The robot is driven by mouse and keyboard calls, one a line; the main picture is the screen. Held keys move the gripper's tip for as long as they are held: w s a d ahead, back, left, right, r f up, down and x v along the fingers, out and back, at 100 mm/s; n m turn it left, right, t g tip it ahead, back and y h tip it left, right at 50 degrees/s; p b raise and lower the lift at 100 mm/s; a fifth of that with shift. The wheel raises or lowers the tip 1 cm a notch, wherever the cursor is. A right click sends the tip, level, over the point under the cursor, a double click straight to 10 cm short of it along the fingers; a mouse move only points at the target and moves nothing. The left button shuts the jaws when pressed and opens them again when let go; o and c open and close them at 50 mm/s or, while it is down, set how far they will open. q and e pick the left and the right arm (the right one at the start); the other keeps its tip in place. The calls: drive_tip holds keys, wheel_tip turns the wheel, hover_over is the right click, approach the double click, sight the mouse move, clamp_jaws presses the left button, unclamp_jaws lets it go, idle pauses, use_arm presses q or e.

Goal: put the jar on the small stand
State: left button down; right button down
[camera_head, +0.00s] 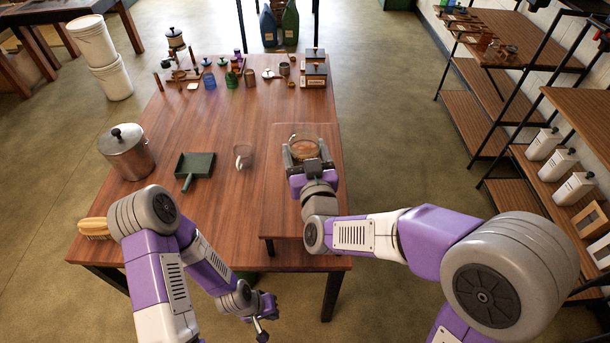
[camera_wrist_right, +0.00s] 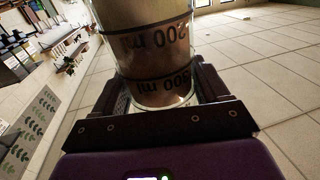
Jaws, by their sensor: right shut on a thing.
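The jar (camera_head: 304,149) is clear glass with brown contents; in the right wrist view the jar (camera_wrist_right: 148,50) shows dark 200 ml and 300 ml marks. My right gripper (camera_head: 303,158) is shut around the jar's sides; its dark fingers also show in the right wrist view (camera_wrist_right: 160,100). A raised wooden top, seemingly the small stand (camera_head: 283,205), is at the table's right side. The jar appears over its far part; I cannot tell whether it touches. My left gripper (camera_head: 263,318) is empty beyond the table's front edge; its finger opening is unclear.
On the table (camera_head: 225,215) are a glass mug (camera_head: 242,158), a green dustpan (camera_head: 195,168), a lidded steel pot (camera_head: 127,152) and a brush (camera_head: 94,228). Several small items line the far edge. Shelves (camera_head: 520,95) stand at the right. The table's middle is mostly clear.

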wheel_tip(320, 180, down, 3)
drive_tip(key=shift+w+r+b, duration=0.1)
drive_tip(key=shift+w+b, duration=0.05)
drive_tip(key=shift+b, duration=0.15)
wheel_tip(320, 180, down, 4)
drive_tip(key=shift+f+b, duration=0.1)
drive_tip(key=shift+b, duration=0.5)
drive_tip(key=shift+f, duration=0.15)
unclamp_jaws()
